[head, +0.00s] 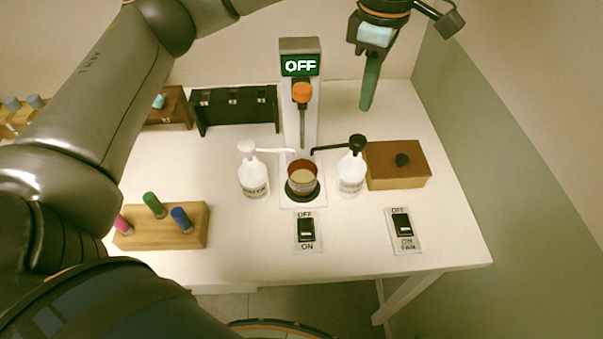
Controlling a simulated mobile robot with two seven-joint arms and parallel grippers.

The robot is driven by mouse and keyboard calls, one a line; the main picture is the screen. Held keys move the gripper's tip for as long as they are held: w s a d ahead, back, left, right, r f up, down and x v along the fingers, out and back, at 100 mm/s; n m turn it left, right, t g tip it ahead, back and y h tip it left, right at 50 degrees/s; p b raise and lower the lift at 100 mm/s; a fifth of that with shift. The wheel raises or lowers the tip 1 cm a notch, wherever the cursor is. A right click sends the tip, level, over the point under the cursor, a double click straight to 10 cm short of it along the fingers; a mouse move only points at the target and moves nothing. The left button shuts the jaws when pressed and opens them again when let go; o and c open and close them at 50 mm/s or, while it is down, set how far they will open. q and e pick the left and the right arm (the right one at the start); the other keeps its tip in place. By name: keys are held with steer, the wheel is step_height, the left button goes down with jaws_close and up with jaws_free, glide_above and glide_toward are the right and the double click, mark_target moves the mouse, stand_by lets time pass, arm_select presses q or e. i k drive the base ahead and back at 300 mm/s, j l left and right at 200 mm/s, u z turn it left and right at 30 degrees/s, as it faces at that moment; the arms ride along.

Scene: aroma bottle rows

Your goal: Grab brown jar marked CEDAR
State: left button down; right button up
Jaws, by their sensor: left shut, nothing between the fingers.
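No jar with a readable CEDAR mark shows in the head view. At the far left edge, a wooden rack (22,118) holds small items with blue-grey tops (34,101), partly hidden behind my left arm; their labels cannot be read. My left gripper (369,88) hangs at the upper right, its green fingers pointing down, shut and empty. It is above the back right of the table and touches nothing that I can make out. My right gripper is not in view.
The white table (345,245) carries a copper-rimmed cup (302,178) under a stirrer stand, two white pump bottles (254,182) (350,176), a wooden box (397,182), a block with coloured vials (165,240), a black rack (236,105) and two switches (307,232) (402,230).

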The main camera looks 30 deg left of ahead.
mark_target(303, 175)
steer(key=k, duration=1)
